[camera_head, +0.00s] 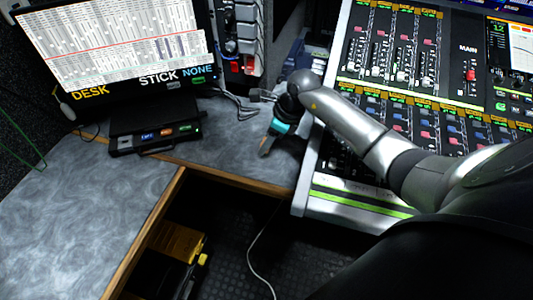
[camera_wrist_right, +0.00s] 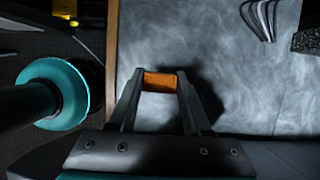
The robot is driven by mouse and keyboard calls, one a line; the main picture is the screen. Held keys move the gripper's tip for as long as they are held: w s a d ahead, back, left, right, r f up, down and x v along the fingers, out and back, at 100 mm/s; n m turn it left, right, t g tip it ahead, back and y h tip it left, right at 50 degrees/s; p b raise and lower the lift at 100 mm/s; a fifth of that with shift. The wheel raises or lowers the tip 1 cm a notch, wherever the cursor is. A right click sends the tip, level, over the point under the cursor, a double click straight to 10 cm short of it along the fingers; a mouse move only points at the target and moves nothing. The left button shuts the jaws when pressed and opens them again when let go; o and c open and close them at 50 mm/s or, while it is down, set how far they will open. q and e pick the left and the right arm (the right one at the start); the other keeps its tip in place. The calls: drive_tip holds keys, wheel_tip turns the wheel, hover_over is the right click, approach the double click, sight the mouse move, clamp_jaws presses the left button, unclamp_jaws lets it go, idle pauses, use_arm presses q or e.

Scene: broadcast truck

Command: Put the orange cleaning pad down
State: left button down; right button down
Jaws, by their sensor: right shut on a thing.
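The orange cleaning pad (camera_wrist_right: 159,82) shows in the right wrist view as a small orange block between the two fingertips. My right gripper (camera_wrist_right: 160,84) is shut on it, over the grey marbled desk top (camera_wrist_right: 215,40). A dark shadow lies beside the fingers on the desk. I cannot tell whether the pad touches the surface. In the head view my right gripper (camera_head: 266,149) is over the desk's right part, close to the mixing console, and the pad is barely visible there.
The mixing console (camera_head: 350,190) stands close on the right. A black device (camera_head: 155,132) sits below the monitor (camera_head: 120,45). Cables (camera_head: 235,105) lie at the back. The desk's wooden front edge (camera_head: 235,181) borders a dark floor gap with a yellow case (camera_head: 178,245). The left desk is clear.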

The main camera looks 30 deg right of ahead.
sight(266, 160)
wheel_tip(266, 160, down, 4)
drive_tip(key=shift+f+b, duration=0.15)
drive_tip(key=shift+b, duration=0.5)
use_arm(q)
drive_tip(key=shift+w+a+f, duration=0.4)
drive_tip(key=shift+a+f, duration=0.2)
drive_tip(key=shift+a, duration=0.15)
use_arm(e)
drive_tip(key=c, duration=0.8)
unclamp_jaws()
drive_tip(key=shift+f, duration=0.15)
drive_tip(key=o, duration=0.4)
use_arm(q)
drive_tip(key=shift+w+d, duration=0.2)
drive_tip(key=shift+w, duration=0.15)
use_arm(e)
drive_tip(key=shift+o, duration=0.2)
